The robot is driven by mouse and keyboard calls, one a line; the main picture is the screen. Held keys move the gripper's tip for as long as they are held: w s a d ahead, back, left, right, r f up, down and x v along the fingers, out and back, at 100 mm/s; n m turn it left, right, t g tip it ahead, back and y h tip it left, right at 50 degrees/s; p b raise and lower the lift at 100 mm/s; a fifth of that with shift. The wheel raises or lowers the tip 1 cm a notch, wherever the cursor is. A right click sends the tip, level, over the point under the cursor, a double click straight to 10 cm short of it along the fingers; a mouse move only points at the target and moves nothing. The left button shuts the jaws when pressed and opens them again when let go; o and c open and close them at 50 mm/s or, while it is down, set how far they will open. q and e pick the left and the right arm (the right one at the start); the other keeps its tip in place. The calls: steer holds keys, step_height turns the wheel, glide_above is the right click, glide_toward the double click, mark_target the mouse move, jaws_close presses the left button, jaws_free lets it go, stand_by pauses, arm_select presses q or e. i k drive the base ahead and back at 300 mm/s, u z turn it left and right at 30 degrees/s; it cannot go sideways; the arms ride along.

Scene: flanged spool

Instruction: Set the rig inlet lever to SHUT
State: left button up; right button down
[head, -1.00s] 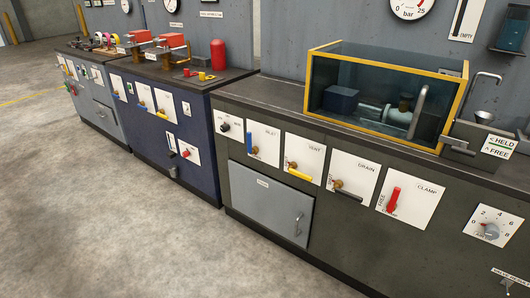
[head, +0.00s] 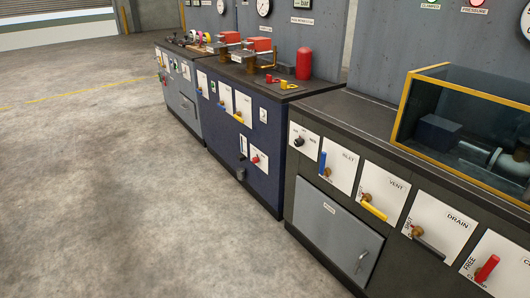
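The inlet lever (head: 323,163) has a blue handle and sits on a white panel marked INLET (head: 342,165), on the front of the dark grey rig bench. Its handle stands about upright, rising from a brass-coloured pivot near the panel's lower left. The position words beside it are too small to read. Neither of my grippers shows in the head view.
Right of it are the yellow vent lever (head: 374,210), the grey drain lever (head: 430,248) and the red clamp lever (head: 487,268). A black selector knob (head: 300,141) is to its left. A grey cabinet door (head: 335,235) is below. The concrete floor (head: 130,180) in front is clear.

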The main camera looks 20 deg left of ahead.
mark_target(323, 171)
steer(key=u, duration=0.9)
steer(key=i, duration=1.05)
steer(key=u, duration=0.35)
